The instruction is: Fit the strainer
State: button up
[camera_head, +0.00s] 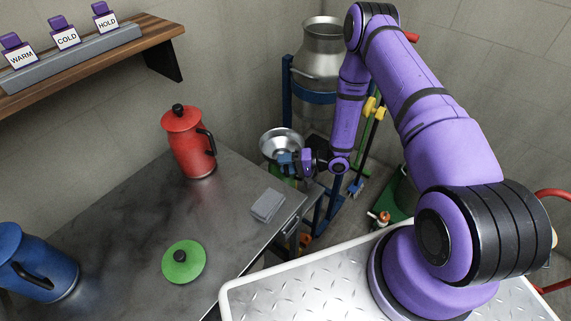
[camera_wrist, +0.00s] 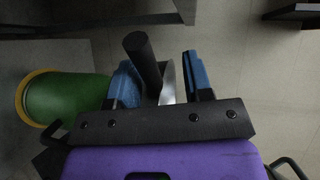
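A silver metal bowl, apparently the strainer (camera_head: 283,141), shows in the head view just past the far table edge, mouth up. My gripper (camera_head: 290,161) is right at its near lower side and covers part of it. In the wrist view my blue fingers (camera_wrist: 162,80) stand apart. A black rod, perhaps a handle (camera_wrist: 142,57), and a strip of bare metal (camera_wrist: 168,86) show between them. The mounting plate hides where they would meet the fingers, so I cannot tell if they are clasped. A large metal can (camera_head: 322,55) stands behind in a blue frame.
The dark table holds a red jug (camera_head: 187,143), a blue jug (camera_head: 35,264), a green lid (camera_head: 184,262) and a grey block (camera_head: 268,205). A wall shelf (camera_head: 152,33) carries WARM, COLD and HOLD tags. A green bucket (camera_wrist: 66,99) stands left in the wrist view.

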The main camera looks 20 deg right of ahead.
jog(key=shift+d, duration=0.1)
jog(key=v, duration=1)
jog(key=shift+d, duration=0.3)
jog(key=shift+s, duration=0.15)
jog(key=shift+r, duration=0.15)
jog(key=s+a+r+n+g+h, duration=0.2)
jog(key=r+n+g, duration=0.15)
jog(key=r, duration=1.15)
jog(key=s+a+r+n+g+h, duration=0.15)
jog(key=r+g, duration=0.35)
jog(key=r, duration=1.1)
jog(key=s+d+r+t+h, duration=0.1)
jog(key=s+r+t+h, duration=0.3)
jog(key=s+r, duration=0.6)
jog(key=s+d+r+m+t+h, duration=0.1)
jog(key=s+r+t+h, duration=0.2)
jog(key=s+r+h, duration=0.4)
jog(key=shift+s+d+r+t, duration=0.35)
jog(key=shift+s+d+r, duration=0.05)
jog(key=shift+s+r, duration=1.95)
